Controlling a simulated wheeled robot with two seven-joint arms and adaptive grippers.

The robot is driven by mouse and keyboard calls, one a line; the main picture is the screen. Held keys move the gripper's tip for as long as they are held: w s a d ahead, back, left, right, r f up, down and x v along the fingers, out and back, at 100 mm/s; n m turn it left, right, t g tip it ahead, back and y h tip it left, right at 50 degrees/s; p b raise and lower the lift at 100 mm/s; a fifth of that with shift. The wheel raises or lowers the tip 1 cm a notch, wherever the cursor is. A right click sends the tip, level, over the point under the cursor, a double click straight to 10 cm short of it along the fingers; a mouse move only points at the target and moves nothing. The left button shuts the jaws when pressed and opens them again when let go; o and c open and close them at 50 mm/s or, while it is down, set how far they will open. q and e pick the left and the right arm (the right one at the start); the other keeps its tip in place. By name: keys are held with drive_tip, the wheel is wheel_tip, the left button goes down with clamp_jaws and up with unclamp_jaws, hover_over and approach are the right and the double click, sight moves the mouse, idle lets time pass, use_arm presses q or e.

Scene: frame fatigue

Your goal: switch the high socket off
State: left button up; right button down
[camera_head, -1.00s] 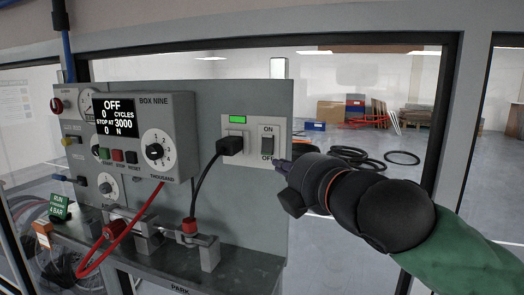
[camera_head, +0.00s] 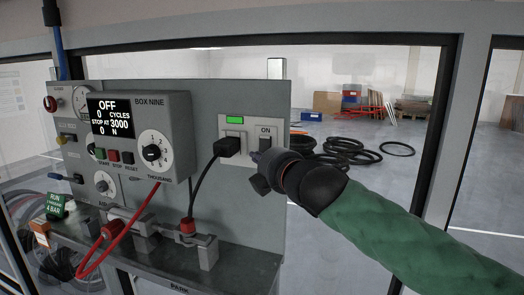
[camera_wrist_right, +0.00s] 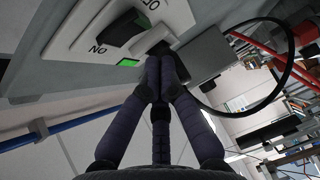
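The socket (camera_head: 233,149) is a pale plate on the grey panel, with a lit green lamp (camera_head: 235,120). Its dark rocker switch (camera_head: 265,143) sits under the ON label; the OFF label is hidden behind my right gripper (camera_head: 257,156) in the head view. A black plug (camera_head: 228,147) sits in the plate's left part. In the right wrist view the rocker (camera_wrist_right: 118,29) and green lamp (camera_wrist_right: 128,62) show. My right gripper's fingers (camera_wrist_right: 160,92) are drawn together, empty, close to the plate; I cannot tell whether they touch it. My left gripper is out of view.
The control box (camera_head: 140,137) stands left of the socket, its display reading OFF. A black cable (camera_head: 203,178) hangs from the plug, and a red cable (camera_head: 130,232) loops below the box. A metal ledge (camera_head: 240,262) runs below. The panel right of the socket is narrow.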

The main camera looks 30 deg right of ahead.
sight(265, 146)
drive_tip(key=shift+w+d+f+p, duration=0.2)
drive_tip(key=shift+w+d+p, duration=0.55)
drive_tip(key=shift+d, duration=0.15)
drive_tip(key=shift+s, duration=0.1)
